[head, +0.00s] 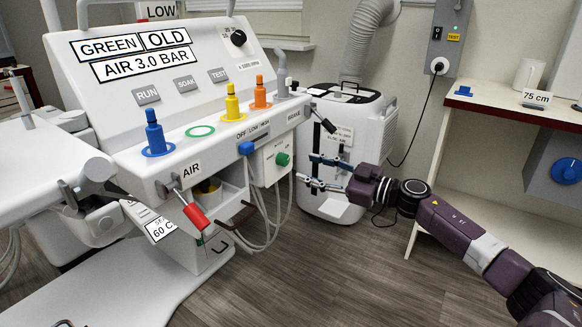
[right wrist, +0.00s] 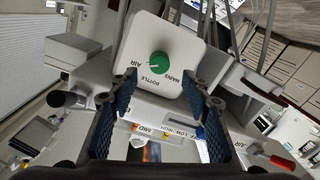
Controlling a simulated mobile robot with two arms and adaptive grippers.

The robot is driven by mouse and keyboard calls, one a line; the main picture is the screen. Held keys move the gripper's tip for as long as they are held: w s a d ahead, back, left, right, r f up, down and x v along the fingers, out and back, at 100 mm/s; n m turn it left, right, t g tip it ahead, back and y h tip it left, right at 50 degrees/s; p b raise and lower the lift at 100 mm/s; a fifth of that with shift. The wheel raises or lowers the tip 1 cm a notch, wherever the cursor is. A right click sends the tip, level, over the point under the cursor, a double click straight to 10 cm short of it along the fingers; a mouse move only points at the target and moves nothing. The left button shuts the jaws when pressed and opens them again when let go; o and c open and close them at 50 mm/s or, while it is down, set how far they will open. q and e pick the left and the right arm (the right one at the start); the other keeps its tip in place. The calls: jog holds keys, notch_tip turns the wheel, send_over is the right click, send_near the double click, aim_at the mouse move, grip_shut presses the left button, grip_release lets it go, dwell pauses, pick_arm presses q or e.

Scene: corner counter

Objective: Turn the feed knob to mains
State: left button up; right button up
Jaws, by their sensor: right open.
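The green feed knob (head: 282,159) sits on the front of a white box (head: 268,172) under the counter's right end. In the right wrist view the knob (right wrist: 160,62) is ringed by the words AIR, BOTTLE and MAINS. A small pale mark on it seems to point towards AIR, away from MAINS. My right gripper (head: 305,169) is open just to the right of the box in the head view. In the wrist view its two blue-padded fingers (right wrist: 160,80) stand apart on either side of the box's lower part, short of the knob. My left gripper is out of view.
Pale hoses (head: 262,215) hang below. A red-handled lever (head: 195,214) juts out further left. A white portable unit (head: 352,135) stands behind my gripper. The floor in front is clear.

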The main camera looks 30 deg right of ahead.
aim_at(287, 161)
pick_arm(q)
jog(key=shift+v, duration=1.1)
pick_arm(e)
jog(key=shift+x, duration=3.45)
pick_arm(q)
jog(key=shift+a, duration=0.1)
pick_arm(e)
jog(key=c, duration=1.2)
